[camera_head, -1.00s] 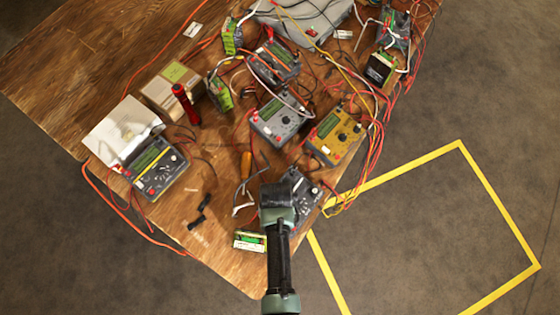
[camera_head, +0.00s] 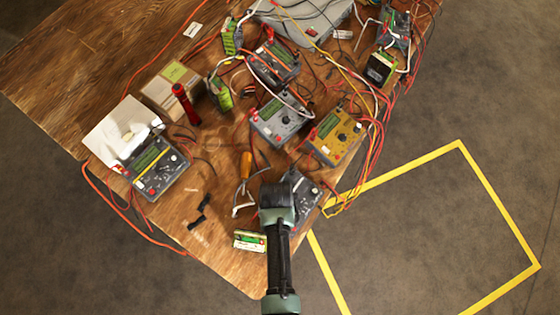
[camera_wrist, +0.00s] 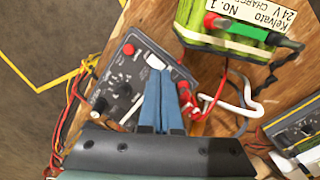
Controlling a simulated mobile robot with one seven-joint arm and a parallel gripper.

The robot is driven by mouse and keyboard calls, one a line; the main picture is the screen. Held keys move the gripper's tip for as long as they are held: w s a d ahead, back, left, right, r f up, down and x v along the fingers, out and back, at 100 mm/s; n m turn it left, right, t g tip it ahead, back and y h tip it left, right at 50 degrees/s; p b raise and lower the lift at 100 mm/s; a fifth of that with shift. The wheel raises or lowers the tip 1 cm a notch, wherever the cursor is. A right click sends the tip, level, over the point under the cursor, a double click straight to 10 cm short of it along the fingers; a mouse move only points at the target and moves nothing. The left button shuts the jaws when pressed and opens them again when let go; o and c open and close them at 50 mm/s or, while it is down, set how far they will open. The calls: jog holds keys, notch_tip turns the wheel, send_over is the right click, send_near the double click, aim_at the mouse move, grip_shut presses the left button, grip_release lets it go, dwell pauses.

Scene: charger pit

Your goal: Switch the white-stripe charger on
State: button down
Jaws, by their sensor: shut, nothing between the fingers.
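The charger under my gripper is a dark grey box, seen in the head view (camera_head: 307,197) and the wrist view (camera_wrist: 118,75). It has black knobs, red terminals and a pale stripe partly hidden by my fingers; I take it as the white-stripe charger. My gripper (camera_wrist: 165,72) is shut and empty, its blue fingertips over the charger's face near a white patch. I cannot tell whether they touch it. In the head view my gripper (camera_head: 277,190) covers the charger's left part. The switch's state cannot be made out.
A green battery (camera_wrist: 228,42) with a "Kelvato No. 1" label stands beside the charger; the head view also shows it (camera_head: 249,241). A yellow-striped charger (camera_head: 160,168), a grey charger (camera_head: 278,120) and a yellow charger (camera_head: 335,137) stand among loose cables. Floor lies beyond the table edge.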

jog(key=shift+f+b, duration=0.7)
jog(key=shift+f, duration=0.25)
dwell(0.7)
notch_tip(320, 180, up, 7)
jog(key=p, duration=0.7)
dwell(0.7)
